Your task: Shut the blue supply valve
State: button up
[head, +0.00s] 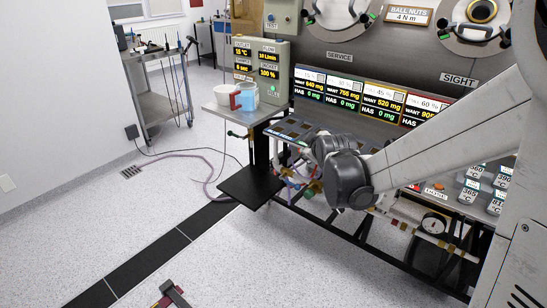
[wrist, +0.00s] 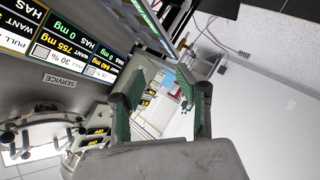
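I cannot pick out the blue supply valve for certain in either view. Small blue, red and pale fittings and hoses (head: 290,178) show under the bench edge, partly hidden by my arm.
A side shelf (head: 218,117) holds a white tub, a red-handled cup and a blue-white container (head: 247,97), below a meter box (head: 262,68). A dark platform (head: 252,186) juts out low. A gauge (head: 433,224) sits lower right. A trolley (head: 160,100) stands back left; floor between is open.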

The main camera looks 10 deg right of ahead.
jog(key=w+f+n+t+b, duration=0.25)
jog(key=w+f+b, duration=0.5)
jog(key=f, duration=0.75)
jog(key=n+t+b, duration=0.2)
jog(key=n+b, duration=0.2)
jog(key=n, duration=0.1)
send_near(289, 182)
jog(key=w, duration=0.3)
jog(key=w+f+b, duration=0.1)
jog(key=w, duration=0.3)
jog(key=w+f, duration=0.1)
jog(key=w, duration=0.2)
jog(key=shift+w+b, duration=0.15)
jog(key=shift+b, duration=0.25)
jog(key=shift+c, duration=0.5)
grip_shut()
